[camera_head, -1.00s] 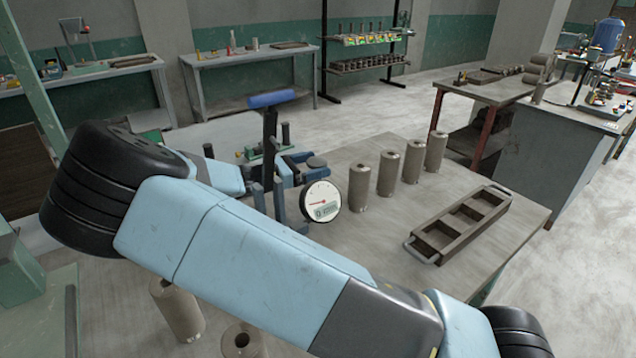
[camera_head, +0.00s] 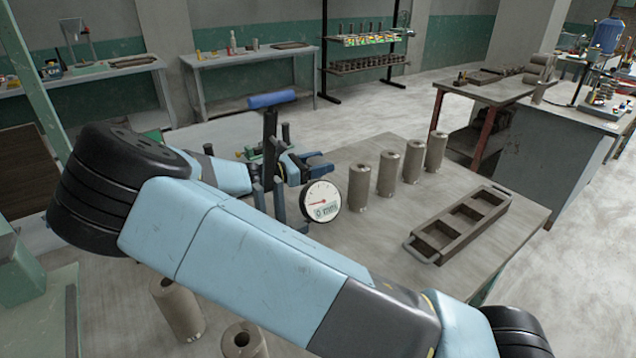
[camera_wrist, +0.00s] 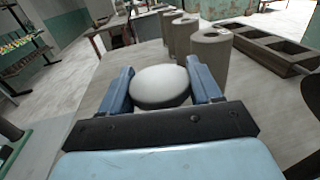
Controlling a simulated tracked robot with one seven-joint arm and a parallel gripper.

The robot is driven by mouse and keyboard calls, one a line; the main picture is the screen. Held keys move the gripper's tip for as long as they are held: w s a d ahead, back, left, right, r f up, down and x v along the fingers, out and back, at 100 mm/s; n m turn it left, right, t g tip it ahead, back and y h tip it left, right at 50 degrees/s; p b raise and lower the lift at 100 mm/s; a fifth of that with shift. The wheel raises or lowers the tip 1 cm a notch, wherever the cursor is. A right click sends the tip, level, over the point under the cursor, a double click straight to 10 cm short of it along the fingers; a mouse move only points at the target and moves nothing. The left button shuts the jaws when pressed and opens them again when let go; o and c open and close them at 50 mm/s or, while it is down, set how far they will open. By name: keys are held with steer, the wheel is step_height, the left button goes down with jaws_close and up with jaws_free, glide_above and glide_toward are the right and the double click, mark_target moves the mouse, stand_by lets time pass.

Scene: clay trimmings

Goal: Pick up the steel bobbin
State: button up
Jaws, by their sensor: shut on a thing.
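My gripper (camera_wrist: 160,70) is shut on a pale grey, round-ended thing, which I take to be the steel bobbin (camera_wrist: 160,87). In the wrist view the bobbin's smooth round end sits between the two blue fingers, and the rest of it is hidden below. In the head view my gripper (camera_head: 308,168) is small, at the table's far left side, partly behind the dial gauge stand. The bobbin is hard to make out there, and I cannot tell whether it is clear of its support.
Several tall hollow cylinders (camera_head: 388,174) stand in a row right of the gauge (camera_head: 321,201). A compartmented tray (camera_head: 460,224) lies on the table (camera_head: 350,262) at right. Two more cylinders, one of them here (camera_head: 177,308), stand at the near edge, beside my arm.

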steer(key=shift+a+f, duration=0.1)
steer(key=shift+f, duration=0.1)
jaws_close()
steer(key=shift+r, duration=0.1)
